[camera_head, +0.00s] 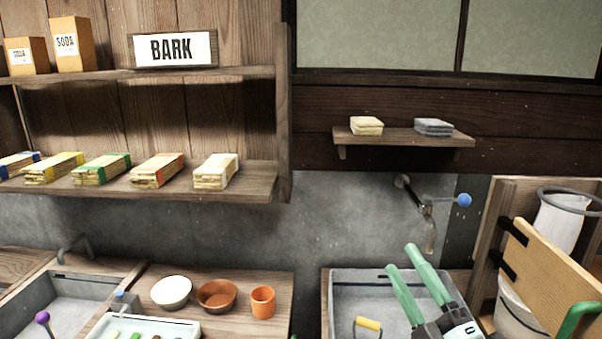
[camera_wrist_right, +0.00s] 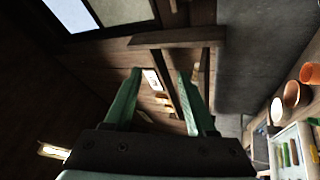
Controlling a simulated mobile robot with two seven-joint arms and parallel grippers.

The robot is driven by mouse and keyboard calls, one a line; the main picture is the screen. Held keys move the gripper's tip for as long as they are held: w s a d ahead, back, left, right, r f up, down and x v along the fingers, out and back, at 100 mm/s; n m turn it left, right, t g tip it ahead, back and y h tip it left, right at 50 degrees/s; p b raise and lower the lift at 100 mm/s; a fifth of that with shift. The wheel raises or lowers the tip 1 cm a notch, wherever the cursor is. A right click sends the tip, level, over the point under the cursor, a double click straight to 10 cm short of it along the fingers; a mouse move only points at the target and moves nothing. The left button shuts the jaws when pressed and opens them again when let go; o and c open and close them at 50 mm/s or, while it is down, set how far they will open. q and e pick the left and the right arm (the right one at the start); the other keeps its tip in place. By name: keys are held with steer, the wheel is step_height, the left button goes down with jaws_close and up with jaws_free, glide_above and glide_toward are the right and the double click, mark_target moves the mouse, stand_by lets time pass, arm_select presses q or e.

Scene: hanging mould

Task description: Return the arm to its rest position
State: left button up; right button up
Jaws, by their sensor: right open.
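My right gripper (camera_head: 401,258) has two long green fingers, spread apart, with nothing between them. It is at the lower right in the head view, in front of the right-hand grey sink (camera_head: 345,290), with its fingers pointing up and to the left. In the right wrist view the same gripper (camera_wrist_right: 160,72) has its fingers apart, with empty space between them and a wooden shelf beyond. My left gripper does not show in either view.
A tap (camera_head: 428,235) with a blue knob hangs above the sink. A wooden board (camera_head: 545,270) stands close on the right. A white bowl (camera_head: 171,292), a brown bowl (camera_head: 217,295) and an orange cup (camera_head: 263,301) stand left. A small shelf (camera_head: 400,137) is above.

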steer(key=s+d+f+m+g+h, duration=0.2)
steer(key=f+m+g+h, duration=0.15)
steer(key=f, duration=0.35)
steer(key=s+d+f+m+g+h, duration=0.2)
steer(key=s+d+f+m, duration=0.1)
steer(key=f+m, duration=0.3)
steer(key=s+d+f+m+g+h, duration=0.2)
steer(key=f+m+g+h, duration=0.15)
steer(key=f, duration=0.45)
steer(key=s+a+f+m+g+y, duration=0.1)
steer(key=s+f+m+g, duration=0.1)
steer(key=s+f+g, duration=0.55)
steer(key=s+a+f+m+g+y, duration=0.15)
steer(key=s+f, duration=0.25)
steer(key=s, duration=0.7)
steer(key=w+a+f+t+y+b, duration=0.1)
steer(key=w+a+f+t+b, duration=0.1)
steer(key=f, duration=0.5)
steer(key=w+a+f+t+y+b, duration=0.1)
steer(key=w+a+f+t+b, duration=0.1)
steer(key=f, duration=0.6)
steer(key=shift+w+f+t, duration=0.25)
steer(key=shift+w+t, duration=0.25)
steer(key=shift+t, duration=0.4)
